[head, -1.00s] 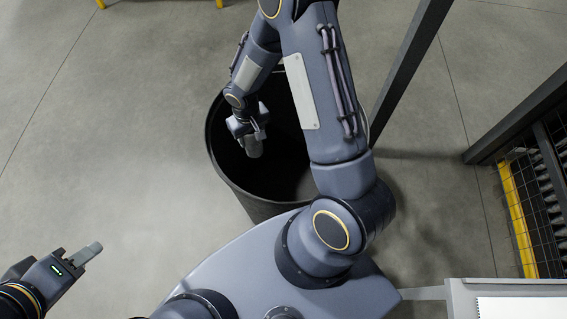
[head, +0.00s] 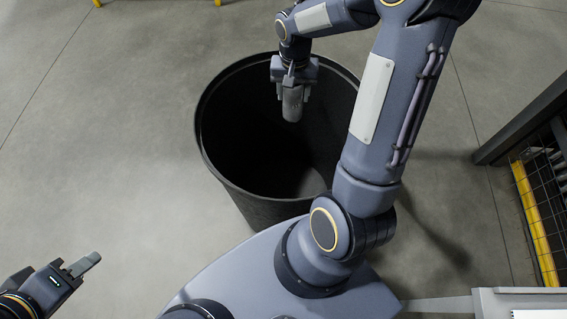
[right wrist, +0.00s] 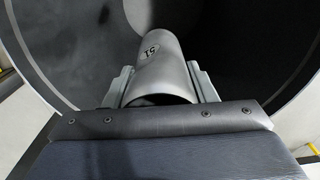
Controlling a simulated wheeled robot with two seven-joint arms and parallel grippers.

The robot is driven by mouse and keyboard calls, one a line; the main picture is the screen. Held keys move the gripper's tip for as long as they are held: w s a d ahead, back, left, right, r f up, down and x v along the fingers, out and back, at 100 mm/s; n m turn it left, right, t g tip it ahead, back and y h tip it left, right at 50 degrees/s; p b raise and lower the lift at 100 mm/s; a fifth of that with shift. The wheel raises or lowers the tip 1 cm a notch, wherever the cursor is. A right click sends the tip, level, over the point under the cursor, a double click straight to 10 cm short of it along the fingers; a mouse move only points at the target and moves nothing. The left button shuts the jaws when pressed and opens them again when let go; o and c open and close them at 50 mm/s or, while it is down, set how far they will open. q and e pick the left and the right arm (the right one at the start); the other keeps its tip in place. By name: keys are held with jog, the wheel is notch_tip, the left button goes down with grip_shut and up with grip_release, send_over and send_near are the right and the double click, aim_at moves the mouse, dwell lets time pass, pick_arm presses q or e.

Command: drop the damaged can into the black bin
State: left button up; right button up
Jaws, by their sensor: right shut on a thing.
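The can (head: 293,104) is grey and held between the fingers of my right gripper (head: 293,93). It hangs over the black bin (head: 212,160), inside its rim outline in the head view. In the right wrist view the can (right wrist: 160,68) shows a dark number mark, and the bin's dark inside (right wrist: 235,40) lies beyond it. No damage can be made out on the can. My left gripper (head: 85,264) is at the lower left, apart from the bin; its finger gap is not clear.
A dark post and wire mesh fence (head: 545,190) with a yellow strip stand at the right. A light table edge (head: 490,302) is at the lower right. The grey floor (head: 110,130) left of the bin is clear.

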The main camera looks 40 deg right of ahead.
notch_tip(320, 180, down, 5)
jog(key=b, duration=0.3)
jog(key=shift+f+b, duration=0.1)
jog(key=shift+b, duration=0.2)
jog(key=o, duration=1)
jog(key=shift+o, duration=0.2)
notch_tip(320, 180, up, 8)
jog(key=p, duration=0.1)
